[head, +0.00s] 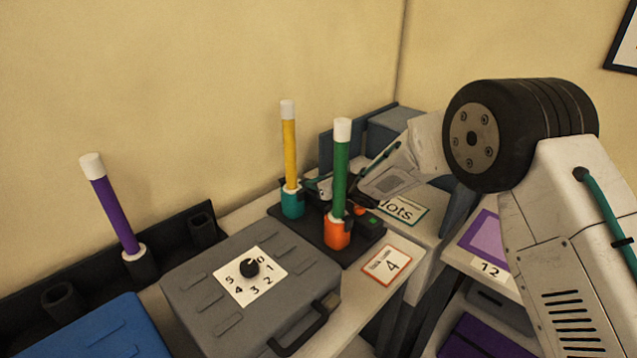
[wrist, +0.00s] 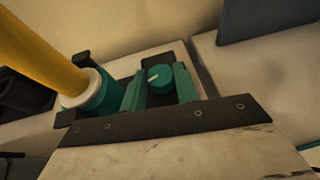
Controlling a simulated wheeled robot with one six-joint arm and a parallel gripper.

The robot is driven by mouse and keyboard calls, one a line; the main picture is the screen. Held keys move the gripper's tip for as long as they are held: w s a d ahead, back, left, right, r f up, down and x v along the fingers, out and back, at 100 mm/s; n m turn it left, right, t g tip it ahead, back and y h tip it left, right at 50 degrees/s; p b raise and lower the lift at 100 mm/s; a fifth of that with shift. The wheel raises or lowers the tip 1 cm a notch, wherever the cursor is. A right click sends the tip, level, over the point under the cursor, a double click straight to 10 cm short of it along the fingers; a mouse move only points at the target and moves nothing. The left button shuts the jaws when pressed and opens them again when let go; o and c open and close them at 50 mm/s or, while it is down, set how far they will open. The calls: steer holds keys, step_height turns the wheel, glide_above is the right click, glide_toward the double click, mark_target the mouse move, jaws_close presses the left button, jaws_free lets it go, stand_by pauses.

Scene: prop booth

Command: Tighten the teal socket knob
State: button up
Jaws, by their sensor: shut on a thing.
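The teal socket (head: 292,205) stands on a dark base and holds an upright yellow rod (head: 290,152) with a white top. In the wrist view the teal socket (wrist: 103,97) is at the left with the yellow rod (wrist: 38,58) leaning out of it. The round teal knob (wrist: 160,82) has a white mark and sits beside the socket. My gripper (wrist: 160,70) is shut on the knob, one teal finger on each side. In the head view my gripper (head: 320,188) is partly hidden behind the green rod (head: 341,165), so the knob is not clear there.
The green rod stands in an orange socket (head: 337,234) close in front of my gripper. A purple rod (head: 112,210) stands in a black holder at left. A grey case (head: 200,272) with a numbered dial (head: 249,267) lies in front. Cards marked 4 (head: 391,265) and 12 (head: 490,268) lie right.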

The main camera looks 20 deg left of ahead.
steer(key=shift+m+t, duration=0.4)
steer(key=shift+t, duration=0.1)
steer(key=o, duration=1)
steer(key=shift+c, duration=0.2)
